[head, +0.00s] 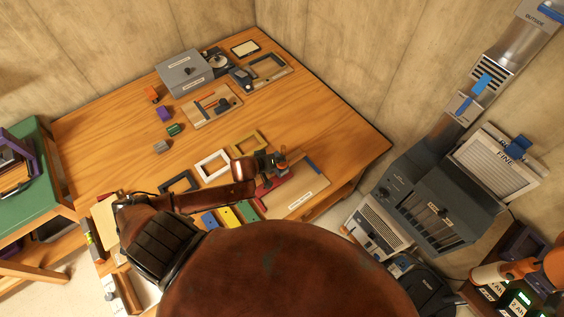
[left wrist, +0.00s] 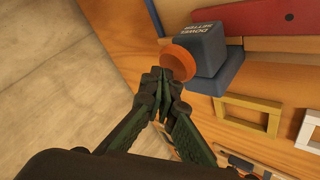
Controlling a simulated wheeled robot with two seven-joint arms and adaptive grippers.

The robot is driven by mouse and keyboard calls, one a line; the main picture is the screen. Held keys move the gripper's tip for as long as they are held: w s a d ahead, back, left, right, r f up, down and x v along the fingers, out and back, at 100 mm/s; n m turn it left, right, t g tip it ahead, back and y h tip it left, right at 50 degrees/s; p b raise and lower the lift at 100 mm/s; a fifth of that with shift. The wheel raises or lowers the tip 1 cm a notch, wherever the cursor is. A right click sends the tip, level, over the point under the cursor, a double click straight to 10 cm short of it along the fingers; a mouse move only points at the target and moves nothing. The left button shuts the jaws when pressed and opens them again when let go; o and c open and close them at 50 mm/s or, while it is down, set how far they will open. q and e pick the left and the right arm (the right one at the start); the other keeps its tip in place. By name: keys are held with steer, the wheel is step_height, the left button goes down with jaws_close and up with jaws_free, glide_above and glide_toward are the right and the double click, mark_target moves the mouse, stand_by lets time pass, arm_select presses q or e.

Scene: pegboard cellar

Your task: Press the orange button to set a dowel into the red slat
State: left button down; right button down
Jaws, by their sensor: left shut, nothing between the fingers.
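The dowel setter (left wrist: 207,45) is a dark blue-grey block with its name in white lettering. Its round orange button (left wrist: 181,60) faces my left gripper (left wrist: 164,77) in the left wrist view. The gripper is shut and empty, with its fingertips at the button's edge; I cannot tell whether they touch it. The red slat (left wrist: 264,20) lies beside the setter, and it also shows in the head view (head: 273,187). In the head view my left gripper (head: 279,158) is at the setter, which is mostly hidden. My right gripper is not in view.
Yellow (head: 248,141), white (head: 212,165) and black (head: 178,182) frames lie left of the setter. A grey box (head: 185,73) and wooden fixtures stand at the back. Blue, yellow and green slats lie near the front.

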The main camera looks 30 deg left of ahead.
mark_target(281, 164)
arm_select(q)
steer(key=shift+f+b, duration=0.45)
steer(key=shift+f, duration=0.65)
stand_by(1.0)
steer(key=shift+r, duration=0.1)
steer(key=shift+r+p, duration=1.35)
steer(key=shift+p, duration=0.25)
steer(key=shift+r, duration=0.15)
step_height(281, 164, up, 5)
steer(key=p, duration=0.6)
